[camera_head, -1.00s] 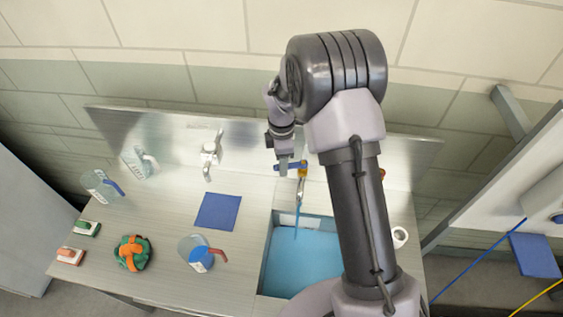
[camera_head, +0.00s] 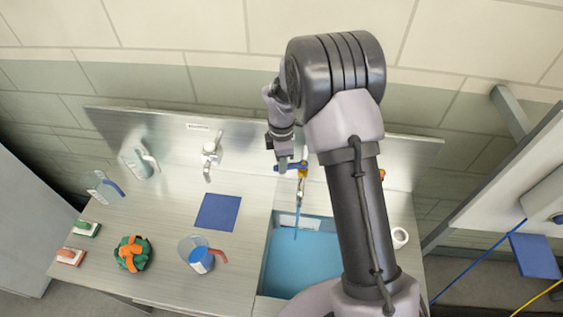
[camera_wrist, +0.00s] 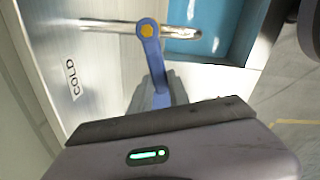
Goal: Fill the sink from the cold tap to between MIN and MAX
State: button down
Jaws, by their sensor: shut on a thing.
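The cold tap (camera_head: 302,174) stands at the back of the sink (camera_head: 265,262), with a blue lever (camera_head: 291,167) that also shows in the wrist view (camera_wrist: 152,55). My gripper (camera_head: 284,163) is shut on the lever's free end, and its grey fingers flank the lever in the wrist view (camera_wrist: 165,95). A thin stream of water (camera_head: 296,228) runs from the spout into the sink. Blue water (camera_head: 300,262) covers the sink floor. A pale label (camera_head: 300,222) is on the sink's back wall; its marks are too small to read. My arm hides the sink's right side.
A COLD label (camera_wrist: 73,80) is on the backsplash. A white roll (camera_head: 399,237) lies to the right.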

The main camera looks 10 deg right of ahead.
dwell(0.9)
jog(key=shift+w+d+m+b, duration=0.2)
jog(key=shift+w+m, duration=0.35)
jog(key=shift+m, duration=0.45)
jog(key=shift+w+d+m+b, duration=0.1)
jog(key=shift+w+m+b, duration=0.1)
jog(key=shift+w+m, duration=0.6)
jog(key=c, duration=1.2)
grip_release()
jog(key=shift+s, duration=0.2)
jog(key=shift+c, duration=0.2)
jog(key=shift+r, duration=0.1)
notch_tip(320, 180, up, 17)
jog(key=p, duration=0.1)
jog(key=shift+r, duration=0.15)
